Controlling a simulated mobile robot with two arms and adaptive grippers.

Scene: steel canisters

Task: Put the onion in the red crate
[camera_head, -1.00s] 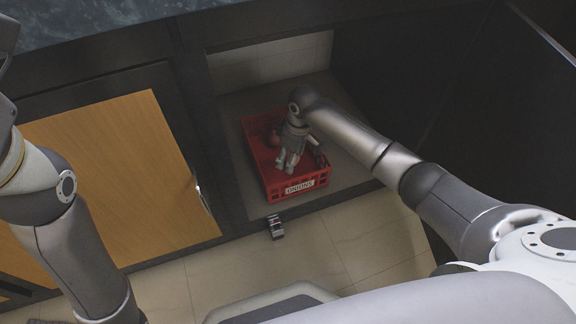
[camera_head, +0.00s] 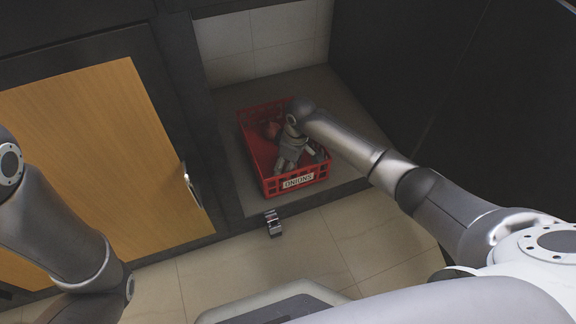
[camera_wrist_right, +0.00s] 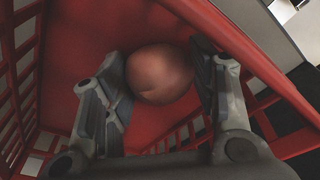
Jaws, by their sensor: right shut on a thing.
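The red crate (camera_head: 268,180), labelled "ONIONS", stands on the floor of an open cupboard in the head view. My right gripper (camera_head: 287,164) reaches down into the crate. In the right wrist view its two fingers (camera_wrist_right: 163,90) are closed around a round, reddish-brown onion (camera_wrist_right: 160,73), with the crate's red floor and slatted walls (camera_wrist_right: 262,62) around it. The held onion cannot be made out in the head view.
A wooden cupboard door (camera_head: 105,150) with a metal handle (camera_head: 191,184) is to the left. A dark panel (camera_head: 405,85) bounds the right. A small silver and dark object (camera_head: 273,223) sits just in front of the crate. Tiled floor (camera_head: 310,245) is clear in front.

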